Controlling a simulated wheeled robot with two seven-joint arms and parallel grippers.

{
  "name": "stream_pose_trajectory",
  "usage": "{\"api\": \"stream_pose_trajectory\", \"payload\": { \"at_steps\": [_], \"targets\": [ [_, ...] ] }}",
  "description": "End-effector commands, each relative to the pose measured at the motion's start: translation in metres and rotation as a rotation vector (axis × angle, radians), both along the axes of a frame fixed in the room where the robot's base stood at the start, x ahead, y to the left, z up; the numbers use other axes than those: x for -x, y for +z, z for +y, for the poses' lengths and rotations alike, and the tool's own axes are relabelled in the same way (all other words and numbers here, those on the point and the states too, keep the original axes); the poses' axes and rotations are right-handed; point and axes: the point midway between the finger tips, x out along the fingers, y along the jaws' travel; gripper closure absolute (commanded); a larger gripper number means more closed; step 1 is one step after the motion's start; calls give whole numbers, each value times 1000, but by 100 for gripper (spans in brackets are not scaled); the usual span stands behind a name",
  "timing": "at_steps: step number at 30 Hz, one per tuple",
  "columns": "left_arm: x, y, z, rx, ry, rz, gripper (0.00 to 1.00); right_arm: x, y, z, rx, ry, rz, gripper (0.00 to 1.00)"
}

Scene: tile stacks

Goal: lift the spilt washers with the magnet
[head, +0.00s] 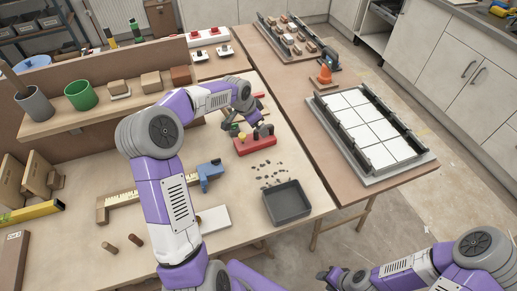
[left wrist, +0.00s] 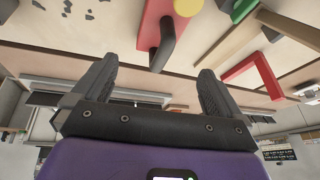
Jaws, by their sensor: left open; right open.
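The spilt washers (head: 270,172) are small dark bits scattered on the wooden table, and some show at the top left of the left wrist view (left wrist: 75,8). A red block (head: 255,146) with a dark upright part and a yellow knob lies just behind them; I cannot tell for certain if it is the magnet. In the left wrist view, the red block (left wrist: 150,22) and its dark bar are beyond the gap between the fingers. My left gripper (left wrist: 155,88) is open and empty, close to that block. My right gripper (head: 334,275) is open at the bottom, away from the table.
A dark grey tray (head: 287,217) stands in front of the washers. A blue tool (head: 210,172) and a wooden piece with a yellow scale (head: 122,199) lie to the left. A shelf (head: 60,127) with cups and blocks stands behind. A side table (head: 400,190) holds a white-tiled rack.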

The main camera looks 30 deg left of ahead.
Motion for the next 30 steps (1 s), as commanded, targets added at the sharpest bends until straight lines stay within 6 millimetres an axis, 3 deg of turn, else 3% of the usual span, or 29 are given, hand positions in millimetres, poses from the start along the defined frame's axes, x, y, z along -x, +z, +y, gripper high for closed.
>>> {"api": "stream_pose_trajectory", "payload": {
  "at_steps": [1,4,17,24,30],
  "targets": [
    [0,-14,0,0,0,-1,0,0,-15,0,0,0,0,57],
    [0,-22,0,0,0,-1,0,0,-22,0,0,0,0,57],
    [-10,-56,0,0,1,0,0,0,-34,0,0,1,-1,57],
    [-19,-92,2,3,-1,-1,0,0,-47,0,0,0,-1,57],
    [-22,-97,2,1,0,-2,0,0,-47,0,0,0,0,57]
  ]
}}
